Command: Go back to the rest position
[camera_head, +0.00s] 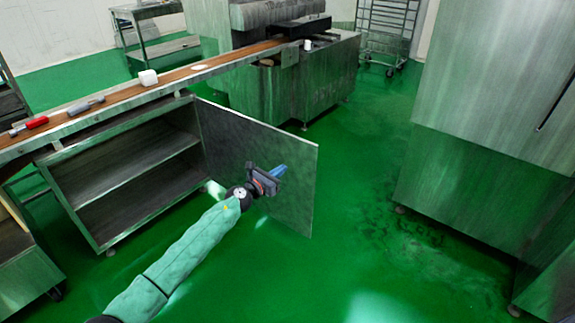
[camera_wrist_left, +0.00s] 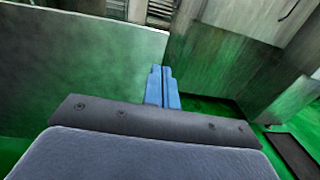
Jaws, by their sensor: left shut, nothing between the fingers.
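My left gripper (camera_head: 279,171) has blue fingers and is shut and empty. In the head view, its green-sleeved arm comes in from the bottom left. The gripper is in front of the open metal cabinet door (camera_head: 230,140); I cannot tell whether it touches the door. In the left wrist view, the blue fingers (camera_wrist_left: 162,87) are together, with the door panel (camera_wrist_left: 70,70) to their left. My right gripper is not in view.
The open cabinet (camera_head: 130,185) has bare shelves under a conveyor counter (camera_head: 200,72). A red-handled tool (camera_head: 30,126), a grey tool (camera_head: 85,104) and a white block (camera_head: 148,78) lie on it. A large metal unit (camera_head: 490,110) stands at right. Green floor (camera_head: 350,220) between is clear.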

